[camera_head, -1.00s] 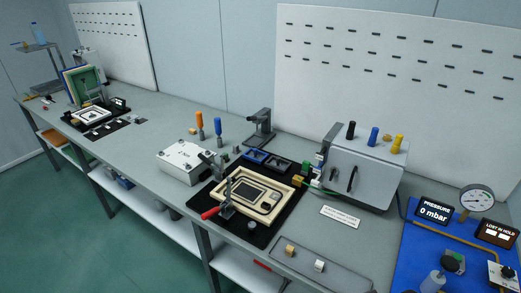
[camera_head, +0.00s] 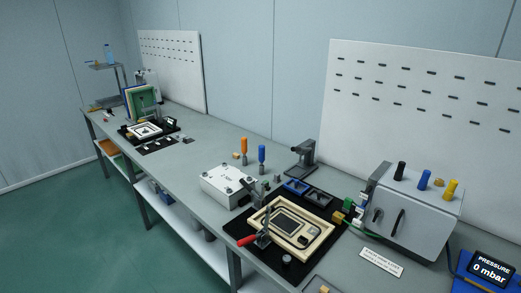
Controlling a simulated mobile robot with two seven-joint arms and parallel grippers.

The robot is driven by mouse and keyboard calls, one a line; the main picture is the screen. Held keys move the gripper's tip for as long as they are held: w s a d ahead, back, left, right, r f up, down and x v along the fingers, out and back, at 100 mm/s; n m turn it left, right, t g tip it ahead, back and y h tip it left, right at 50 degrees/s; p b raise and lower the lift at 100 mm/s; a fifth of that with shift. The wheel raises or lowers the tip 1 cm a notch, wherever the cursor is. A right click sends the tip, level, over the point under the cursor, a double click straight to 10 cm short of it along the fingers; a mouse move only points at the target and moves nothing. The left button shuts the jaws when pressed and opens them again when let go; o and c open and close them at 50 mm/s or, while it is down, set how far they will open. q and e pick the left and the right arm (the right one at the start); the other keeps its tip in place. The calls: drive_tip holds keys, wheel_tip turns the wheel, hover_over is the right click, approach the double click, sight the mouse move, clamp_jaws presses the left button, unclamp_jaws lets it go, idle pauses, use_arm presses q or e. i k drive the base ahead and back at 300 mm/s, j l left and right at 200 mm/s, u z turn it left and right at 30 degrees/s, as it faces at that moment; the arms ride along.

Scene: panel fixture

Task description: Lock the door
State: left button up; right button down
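No room door is recognisable in view. A grey box (camera_head: 418,218) stands on the bench at the right, with a black handle (camera_head: 398,222) on its front. I cannot tell whether that front is a door, nor whether it is locked. Black, blue and yellow knobs or handles (camera_head: 424,180) stand on its top. Neither of my grippers is in view.
A long grey bench (camera_head: 205,150) runs from the far left to the near right. It carries a fixture with a red-handled clamp (camera_head: 246,240), a white box (camera_head: 228,184) and a pressure display (camera_head: 487,269). Green floor (camera_head: 75,225) is clear at the left.

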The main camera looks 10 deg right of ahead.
sight(379, 212)
drive_tip(key=z, duration=1.35)
